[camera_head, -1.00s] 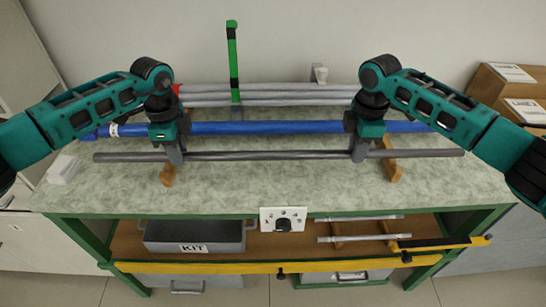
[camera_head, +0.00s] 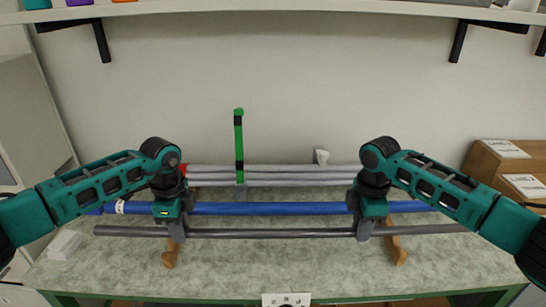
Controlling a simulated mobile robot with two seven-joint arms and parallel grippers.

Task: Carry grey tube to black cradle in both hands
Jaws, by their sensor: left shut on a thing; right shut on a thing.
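The grey tube (camera_head: 270,233) is long and dark and lies level across the front of the bench, left to right. My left gripper (camera_head: 177,232) is shut on it left of its middle. My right gripper (camera_head: 363,230) is shut on it right of its middle. Brown wooden supports show just below the tube, one at the left (camera_head: 170,256) and one at the right (camera_head: 397,250). I cannot tell whether the tube touches them. I cannot make out a black cradle in this view.
A blue tube (camera_head: 270,209) lies just behind the grey one, with several light grey tubes (camera_head: 290,176) further back. A green post (camera_head: 239,145) with black bands stands upright among them. A white block (camera_head: 65,245) sits at left, cardboard boxes (camera_head: 510,175) at right. A shelf (camera_head: 300,6) hangs above.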

